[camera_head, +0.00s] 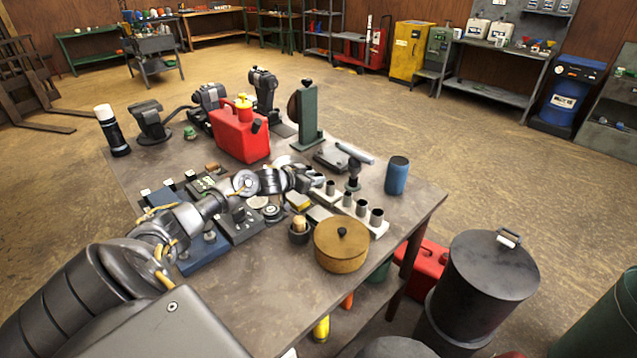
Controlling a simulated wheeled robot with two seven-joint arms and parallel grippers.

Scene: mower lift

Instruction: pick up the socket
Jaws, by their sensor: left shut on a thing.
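A row of dark grey cylindrical sockets (361,207) stands upright on a pale rail (379,229) near the middle of the workbench. My left gripper (309,183) reaches in from the left, at the left end of this row. It is shut on a socket, which is mostly hidden by the jaws at this distance. I cannot tell whether that socket touches the rail. My right gripper is not in view.
A round tan tin (341,245) and small dark cup (299,231) stand before the rail. A blue can (397,176) is to the right, and a red jerry can (239,133) behind my arm.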

